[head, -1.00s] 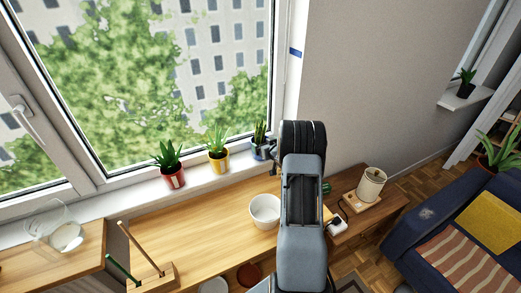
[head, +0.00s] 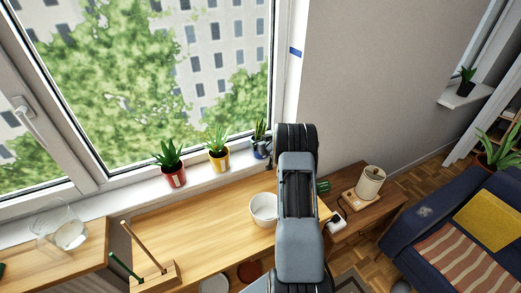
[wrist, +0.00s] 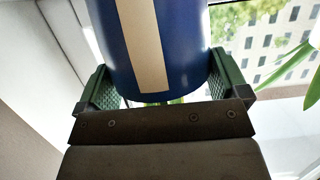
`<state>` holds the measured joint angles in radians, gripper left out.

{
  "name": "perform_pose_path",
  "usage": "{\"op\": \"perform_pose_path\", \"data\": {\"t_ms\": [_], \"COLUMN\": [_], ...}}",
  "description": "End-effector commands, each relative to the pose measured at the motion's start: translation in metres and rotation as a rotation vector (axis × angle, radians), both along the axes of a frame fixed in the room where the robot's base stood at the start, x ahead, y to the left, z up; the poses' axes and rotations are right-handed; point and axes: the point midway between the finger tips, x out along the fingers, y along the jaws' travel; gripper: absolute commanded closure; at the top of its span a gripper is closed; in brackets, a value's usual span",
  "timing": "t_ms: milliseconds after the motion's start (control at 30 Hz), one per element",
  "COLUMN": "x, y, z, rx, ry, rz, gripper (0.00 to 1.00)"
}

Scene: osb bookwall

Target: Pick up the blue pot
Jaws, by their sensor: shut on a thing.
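The blue pot (head: 261,150) stands at the right end of the windowsill in the head view, with a dark green plant in it. In the wrist view the blue pot (wrist: 185,45) with its pale stripe fills the space between the two green fingers. My gripper (wrist: 163,85) is shut on the pot, one finger on each side. In the head view my arm hides most of the gripper. I cannot tell whether the pot's base touches the sill.
A yellow pot (head: 219,160) and a red pot (head: 174,176) with plants stand on the sill to the left. A white bowl (head: 263,211) sits on the wooden desk (head: 200,215) below. The window is close behind the pots.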

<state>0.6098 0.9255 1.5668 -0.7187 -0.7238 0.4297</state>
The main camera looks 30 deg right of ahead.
Motion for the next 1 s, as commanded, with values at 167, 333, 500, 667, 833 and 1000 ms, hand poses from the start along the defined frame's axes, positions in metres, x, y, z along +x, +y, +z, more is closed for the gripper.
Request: {"op": "perform_pose_path", "data": {"t_ms": [167, 333, 500, 667, 833, 1000], "x": [0.000, 0.000, 0.000, 0.001, 0.001, -0.028], "y": [0.000, 0.000, 0.000, 0.000, 0.000, -0.005], "z": [0.000, 0.002, 0.002, 0.007, 0.029, 0.067], "rx": [0.000, -0.001, -0.001, -0.001, -0.005, -0.005], "ry": [0.000, -0.003, -0.003, -0.004, -0.007, -0.006], "rz": [0.000, 0.000, 0.000, 0.000, 0.000, -0.003], "gripper": [0.54, 0.64, 0.64, 0.64, 0.64, 0.64]}}
